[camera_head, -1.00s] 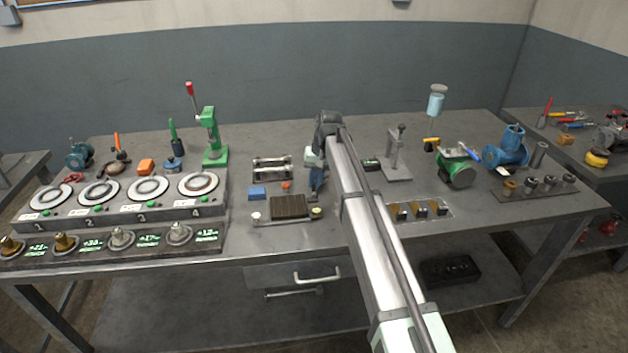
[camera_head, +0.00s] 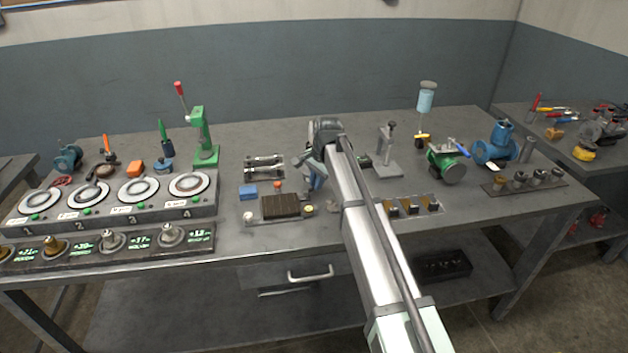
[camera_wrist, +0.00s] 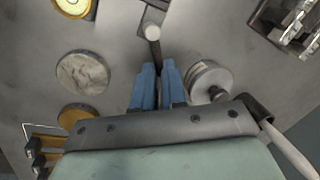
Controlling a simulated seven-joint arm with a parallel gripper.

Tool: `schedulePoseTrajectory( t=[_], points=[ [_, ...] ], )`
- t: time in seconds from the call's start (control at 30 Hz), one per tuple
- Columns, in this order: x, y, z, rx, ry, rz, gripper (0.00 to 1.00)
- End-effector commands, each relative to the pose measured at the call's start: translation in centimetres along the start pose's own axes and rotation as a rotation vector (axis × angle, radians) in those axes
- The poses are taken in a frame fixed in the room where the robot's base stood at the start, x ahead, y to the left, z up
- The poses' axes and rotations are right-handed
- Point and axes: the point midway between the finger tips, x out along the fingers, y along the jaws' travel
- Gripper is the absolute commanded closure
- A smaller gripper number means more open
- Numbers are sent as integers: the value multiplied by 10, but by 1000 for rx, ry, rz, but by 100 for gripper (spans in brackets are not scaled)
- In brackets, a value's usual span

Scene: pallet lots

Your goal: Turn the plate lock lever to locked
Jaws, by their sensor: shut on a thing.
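In the wrist view a short grey lever (camera_wrist: 154,49) with a pale round end (camera_wrist: 153,30) runs down between the two blue fingers of my gripper (camera_wrist: 158,72). The fingers are close together on the lever, and its lower part is hidden between them. In the head view my gripper (camera_head: 316,178) is low over the bench, just right of a dark ribbed plate (camera_head: 281,206) on a grey fixture. The lever cannot be made out there, behind my gripper and arm. No lock marking is readable.
A metal cylinder (camera_wrist: 210,80) stands close right of the fingers, with a grey disc (camera_wrist: 82,72) and a brass-coloured disc (camera_wrist: 80,115) to the left. A rod rack (camera_head: 264,167) lies behind the fixture. A tray with brass pieces (camera_head: 413,207) is right of my arm.

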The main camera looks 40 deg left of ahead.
Motion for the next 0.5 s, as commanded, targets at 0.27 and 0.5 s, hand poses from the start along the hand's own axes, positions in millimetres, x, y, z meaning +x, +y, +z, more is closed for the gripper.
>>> schedulePoseTrajectory(
  t=[0.27,0.5],
  points=[
    [-3,9,2,216,46,-1,100],
    [-4,14,4,341,71,-2,100]
  ],
)
